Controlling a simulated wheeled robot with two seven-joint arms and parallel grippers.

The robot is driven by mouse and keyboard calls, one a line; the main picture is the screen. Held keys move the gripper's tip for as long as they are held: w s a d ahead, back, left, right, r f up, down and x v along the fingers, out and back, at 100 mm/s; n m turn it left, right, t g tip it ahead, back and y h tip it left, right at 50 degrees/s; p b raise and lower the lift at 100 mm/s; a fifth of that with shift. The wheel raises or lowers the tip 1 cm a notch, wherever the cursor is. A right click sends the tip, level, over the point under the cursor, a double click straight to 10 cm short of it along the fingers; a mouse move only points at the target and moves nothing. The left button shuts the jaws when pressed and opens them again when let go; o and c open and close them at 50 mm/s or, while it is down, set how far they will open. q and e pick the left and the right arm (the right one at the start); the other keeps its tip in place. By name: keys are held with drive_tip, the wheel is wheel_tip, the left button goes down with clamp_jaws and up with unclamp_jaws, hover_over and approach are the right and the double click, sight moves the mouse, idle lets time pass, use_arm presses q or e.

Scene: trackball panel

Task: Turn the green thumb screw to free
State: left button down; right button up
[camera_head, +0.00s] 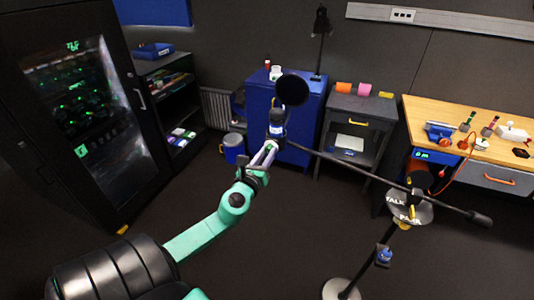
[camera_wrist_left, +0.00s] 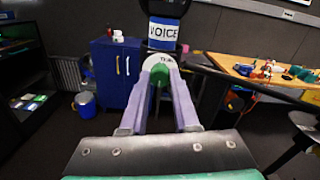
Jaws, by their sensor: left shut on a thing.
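The green thumb screw (camera_wrist_left: 160,76) sits between the purple fingers of my left gripper (camera_wrist_left: 159,66) in the left wrist view. The fingers are shut on it from both sides and hide part of it. A round pale plate (camera_wrist_left: 159,57) with small lettering is just behind the screw. Above is a holder with a blue-and-white "VOICE" label (camera_wrist_left: 164,29). In the head view my left gripper (camera_head: 264,153) reaches the left end of a black boom (camera_head: 350,171), below a black disc (camera_head: 291,90). The screw is too small to make out there. My right gripper is not in view.
The boom crosses right over a stand with a round labelled plate (camera_head: 409,212) and a pale base (camera_head: 341,290). A blue cabinet (camera_head: 301,112), a grey cart (camera_head: 352,125) and a wooden bench (camera_head: 465,130) stand behind. Open floor lies around the stand.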

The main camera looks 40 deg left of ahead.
use_arm(q)
drive_tip(key=shift+r, duration=0.15)
drive_tip(key=c, duration=0.7)
unclamp_jaws()
drive_tip(key=shift+o, duration=0.2)
drive_tip(key=shift+s+d+f, duration=0.1)
drive_tip(key=shift+s+f, duration=0.1)
drive_tip(key=b+v, duration=0.6)
drive_tip(key=v, duration=0.8)
drive_tip(key=shift+s+r, duration=0.1)
drive_tip(key=shift+r, duration=0.05)
